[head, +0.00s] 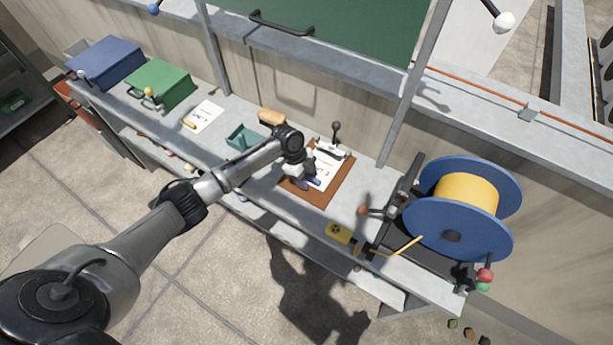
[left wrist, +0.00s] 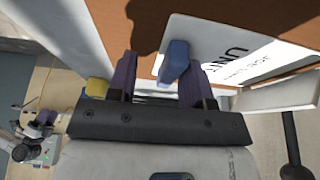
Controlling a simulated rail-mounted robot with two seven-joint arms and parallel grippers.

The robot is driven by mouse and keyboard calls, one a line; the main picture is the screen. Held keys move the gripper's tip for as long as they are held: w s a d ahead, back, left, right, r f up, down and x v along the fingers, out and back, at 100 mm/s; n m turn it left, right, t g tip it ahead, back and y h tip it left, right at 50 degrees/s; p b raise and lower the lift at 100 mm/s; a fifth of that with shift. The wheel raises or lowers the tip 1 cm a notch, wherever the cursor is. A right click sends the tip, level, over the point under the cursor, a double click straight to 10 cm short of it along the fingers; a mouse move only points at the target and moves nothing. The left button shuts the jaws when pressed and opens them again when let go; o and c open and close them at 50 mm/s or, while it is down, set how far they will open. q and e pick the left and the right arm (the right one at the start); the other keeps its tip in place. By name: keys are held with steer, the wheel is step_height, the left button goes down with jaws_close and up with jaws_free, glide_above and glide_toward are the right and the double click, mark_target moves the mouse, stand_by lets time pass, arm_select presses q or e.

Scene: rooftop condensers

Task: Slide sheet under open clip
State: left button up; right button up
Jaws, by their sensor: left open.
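A brown clipboard (head: 318,198) lies on the bench, with a white printed sheet (head: 329,172) on it. In the left wrist view the sheet (left wrist: 205,35) has dark lettering and a raised blue tab (left wrist: 174,62). The pale clip (head: 333,151) is at the board's far edge, with its dark-knobbed lever standing up. Whether the sheet's edge is under the clip cannot be told. My left gripper (head: 308,183) is over the sheet, pointing down. Its purple fingers (left wrist: 160,80) are apart, with the blue tab between them in view; contact is unclear.
A blue cable reel (head: 480,230) with yellow cable stands right of the clipboard. A teal holder (head: 243,137), another printed card (head: 203,116), a green box (head: 160,84) and a blue box (head: 105,61) are to the left. A wall runs behind the bench.

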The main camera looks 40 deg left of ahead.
arm_select(q)
steer(key=p+v, duration=0.1)
steer(key=v, duration=1.2)
steer(key=shift+a+r, duration=0.2)
steer(key=shift+r, duration=0.2)
